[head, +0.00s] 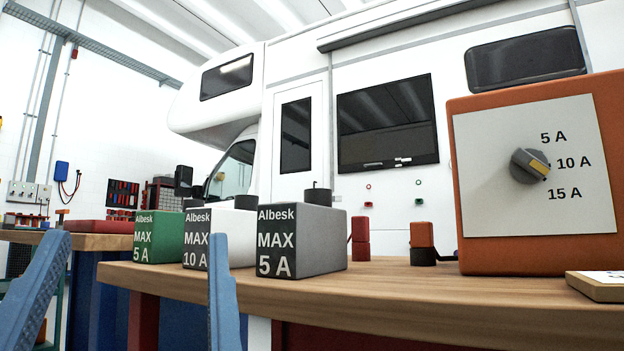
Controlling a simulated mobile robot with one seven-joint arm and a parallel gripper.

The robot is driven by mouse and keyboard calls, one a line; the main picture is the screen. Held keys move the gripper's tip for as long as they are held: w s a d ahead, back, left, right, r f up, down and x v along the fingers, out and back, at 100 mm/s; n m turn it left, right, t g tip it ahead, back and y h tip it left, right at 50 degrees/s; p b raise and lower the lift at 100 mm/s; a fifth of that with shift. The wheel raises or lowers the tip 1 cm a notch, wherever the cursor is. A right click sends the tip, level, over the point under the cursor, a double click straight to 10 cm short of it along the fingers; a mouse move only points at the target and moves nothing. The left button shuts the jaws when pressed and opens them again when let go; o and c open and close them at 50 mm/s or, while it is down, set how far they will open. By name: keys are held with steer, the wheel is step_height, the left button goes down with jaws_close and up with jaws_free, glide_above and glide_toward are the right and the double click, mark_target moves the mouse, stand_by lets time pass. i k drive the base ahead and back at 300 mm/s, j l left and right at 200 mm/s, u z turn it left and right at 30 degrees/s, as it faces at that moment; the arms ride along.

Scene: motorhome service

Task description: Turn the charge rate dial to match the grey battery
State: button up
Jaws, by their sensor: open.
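The charge rate dial (529,166) is a grey knob with a pale yellow mark, on a white plate on the front of an orange charger box (480,256). The plate reads 5 A, 10 A and 15 A from top to bottom. The mark points right and slightly down, nearest 10 A. The grey battery (322,240) stands on the wooden bench, labelled Albesk MAX 5 A. To its left are a white battery (232,224) marked MAX 10 A and a green battery (179,235) marked MAX 5 A. My gripper (136,238) is open and empty, its blue fingers at the lower left, away from the dial.
The wooden bench (450,300) has clear room in front of the charger. A small card or board (597,290) lies at its right. Red (361,246) and orange (422,236) terminal blocks stand between the grey battery and charger. A motorhome is behind.

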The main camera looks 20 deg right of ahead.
mark_target(528, 166)
steer(key=k+z, duration=0.15)
steer(key=z, duration=1.05)
